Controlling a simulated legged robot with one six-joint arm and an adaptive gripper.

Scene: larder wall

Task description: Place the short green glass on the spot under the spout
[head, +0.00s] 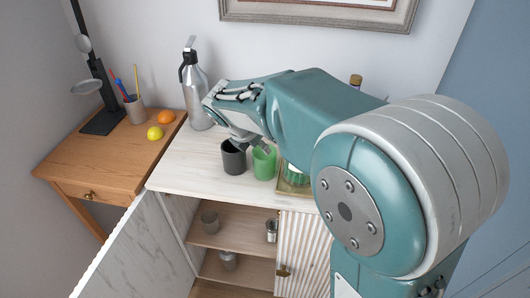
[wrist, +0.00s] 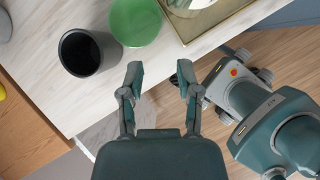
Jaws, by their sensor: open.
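A green glass (head: 264,163) stands on the pale wooden cabinet top, right beside a dark grey cup (head: 234,158). Both show in the wrist view, the green glass (wrist: 135,20) at the top and the dark cup (wrist: 88,53) to its left. My gripper (head: 247,138) is above and near them in the head view. In the wrist view my gripper (wrist: 159,76) is open and empty, its fingers apart, with the green glass ahead and to the left. A silver flask with a black handle (head: 197,100) stands at the back left of the top. I cannot make out a marked spot under its spout.
A tray (head: 284,187) with a green-and-white item stands right of the glass, partly behind my arm. The cabinet's left door (head: 135,255) is open, showing cups on shelves. A wooden desk (head: 100,160) with lemon, orange, pencil cup and lamp adjoins at left.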

